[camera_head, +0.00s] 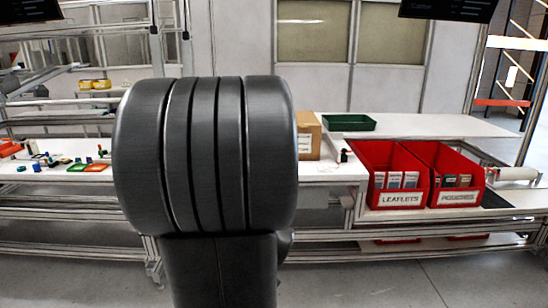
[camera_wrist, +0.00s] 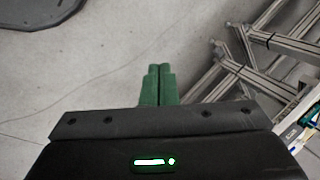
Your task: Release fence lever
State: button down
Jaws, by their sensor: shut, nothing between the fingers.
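My gripper (camera_wrist: 159,70) shows in the wrist view as two green fingers pressed together with nothing between them. It points at bare grey floor, and the fingers touch nothing. The gripper does not show in the head view, where my dark arm fills the middle and hides part of the bench. I cannot make out a fence lever for certain in either view. A small black piece with a red part (camera_head: 344,156) stands on the bench right of the arm, too small to identify.
A white bench (camera_head: 325,172) runs across the head view. Metal frame legs (camera_wrist: 262,60) stand right in the wrist view; the floor at left is mostly clear.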

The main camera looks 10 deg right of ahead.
jog(key=w+a+r+m+g+y+p, duration=0.3)
jog(key=w+a+r+m+g+y, duration=0.1)
jog(key=w+a+m+g+y, duration=0.1)
jog(key=shift+w+a+r+m+g+y+p, duration=0.45)
jog(key=shift+w+a+y, duration=0.35)
jog(key=shift+w, duration=0.3)
jog(key=shift+w+d, duration=0.1)
jog(key=shift+d, duration=0.05)
